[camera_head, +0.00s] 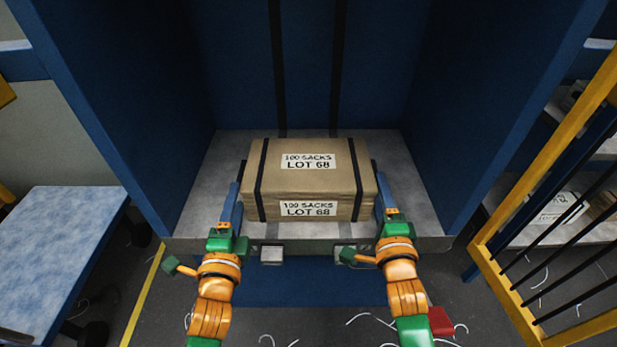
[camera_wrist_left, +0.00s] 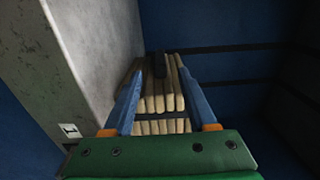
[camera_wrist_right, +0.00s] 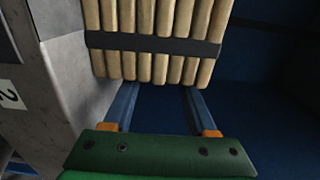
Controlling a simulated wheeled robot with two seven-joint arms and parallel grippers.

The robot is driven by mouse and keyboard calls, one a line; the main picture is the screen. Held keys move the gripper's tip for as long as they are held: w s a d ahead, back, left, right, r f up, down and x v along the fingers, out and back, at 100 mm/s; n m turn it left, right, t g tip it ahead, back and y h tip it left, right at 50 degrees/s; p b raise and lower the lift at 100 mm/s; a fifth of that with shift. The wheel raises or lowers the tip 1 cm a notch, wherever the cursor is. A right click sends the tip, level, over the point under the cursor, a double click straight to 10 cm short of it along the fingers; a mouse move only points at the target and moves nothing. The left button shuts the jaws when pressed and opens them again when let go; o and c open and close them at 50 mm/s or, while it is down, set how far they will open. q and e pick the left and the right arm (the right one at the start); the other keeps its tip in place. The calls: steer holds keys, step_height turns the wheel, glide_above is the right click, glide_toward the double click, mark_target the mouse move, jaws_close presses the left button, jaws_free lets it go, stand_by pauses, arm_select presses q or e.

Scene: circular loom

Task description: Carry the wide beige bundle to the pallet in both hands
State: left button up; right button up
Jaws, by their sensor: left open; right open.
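The wide beige bundle (camera_head: 312,184) sits on a grey shelf (camera_head: 210,200) inside a blue bay. It has two dark straps and labels reading "100 SACKS LOT 68". My left gripper (camera_head: 233,190) is open at the bundle's left end. In the left wrist view the bundle's layered end (camera_wrist_left: 160,98) shows beyond and between the open fingers (camera_wrist_left: 162,95). My right gripper (camera_head: 380,190) is open at the right end. In the right wrist view the layered end (camera_wrist_right: 150,65) lies ahead of the fingertips (camera_wrist_right: 157,90). Contact cannot be told. I see no pallet clearly.
Blue walls (camera_head: 120,110) stand close on both sides of the shelf. A yellow barred gate (camera_head: 500,262) is at the right, with shelving behind it. A blue-topped table (camera_head: 60,240) is at the left. Loose pale strands (camera_head: 360,318) lie on the dark floor.

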arm_select(q)
steer(key=w, duration=0.7)
steer(key=shift+w, duration=0.35)
arm_select(e)
steer(key=w, duration=0.4)
steer(key=shift+w, duration=0.3)
arm_select(q)
jaws_close()
arm_select(e)
jaws_close()
